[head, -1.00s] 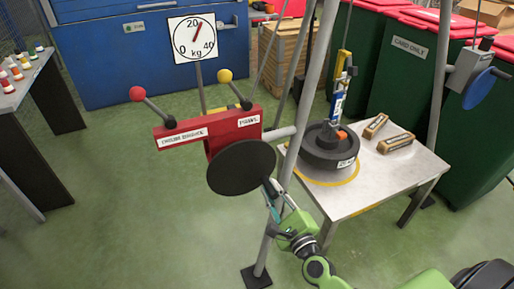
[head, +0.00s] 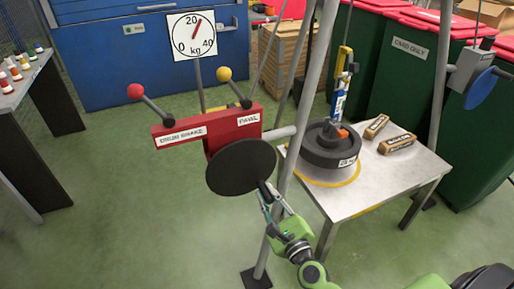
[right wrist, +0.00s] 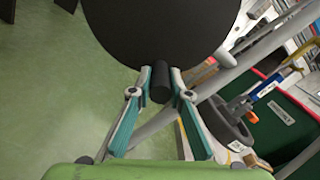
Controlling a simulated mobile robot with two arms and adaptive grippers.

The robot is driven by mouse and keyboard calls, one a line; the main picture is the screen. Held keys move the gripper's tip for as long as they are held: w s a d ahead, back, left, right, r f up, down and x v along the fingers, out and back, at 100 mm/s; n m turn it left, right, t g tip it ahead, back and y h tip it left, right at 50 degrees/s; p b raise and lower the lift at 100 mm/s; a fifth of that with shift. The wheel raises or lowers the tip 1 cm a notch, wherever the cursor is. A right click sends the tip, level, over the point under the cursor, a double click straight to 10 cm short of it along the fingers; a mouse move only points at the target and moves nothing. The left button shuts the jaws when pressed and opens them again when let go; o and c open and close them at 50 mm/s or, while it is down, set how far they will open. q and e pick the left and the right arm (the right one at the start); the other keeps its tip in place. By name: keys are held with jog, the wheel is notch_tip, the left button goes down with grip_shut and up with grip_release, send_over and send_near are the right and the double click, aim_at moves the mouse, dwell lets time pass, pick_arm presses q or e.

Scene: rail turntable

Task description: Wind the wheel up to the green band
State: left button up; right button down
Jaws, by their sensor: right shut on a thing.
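The black winch disc (head: 240,166) hangs under the red panel, with a short dark handle near its lower right rim. My right gripper (head: 270,194) is shut on that handle; in the right wrist view the fingers (right wrist: 160,94) hold the dark cylinder (right wrist: 161,72) from both sides. The dark wheel (head: 330,147), with a white label, is over the metal table (head: 350,200), above a yellow ring (head: 352,177). A blue and yellow hoist link (head: 341,85) comes down to it. I cannot tell if the wheel touches the table. No green band is clearly visible. My left gripper is out of view.
The red panel (head: 222,128) bears drum brake and pawl labels, with red (head: 135,91) and yellow (head: 224,73) knobbed levers. The dial's (head: 193,34) needle points a little past 20. Two small boxes (head: 397,143) lie on the table. Grey poles stand beside my right arm.

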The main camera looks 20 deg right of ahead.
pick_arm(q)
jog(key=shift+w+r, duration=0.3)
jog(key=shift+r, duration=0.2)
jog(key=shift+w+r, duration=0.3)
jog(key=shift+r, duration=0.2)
pick_arm(e)
jog(key=shift+s+a+f+m+y, duration=0.15)
jog(key=shift+a+f+m+y, duration=0.3)
jog(key=shift+a+f, duration=0.25)
jog(key=c, duration=1.7)
grip_release()
jog(key=shift+a, duration=0.1)
jog(key=shift+r+h, duration=0.2)
jog(key=shift+h, duration=0.05)
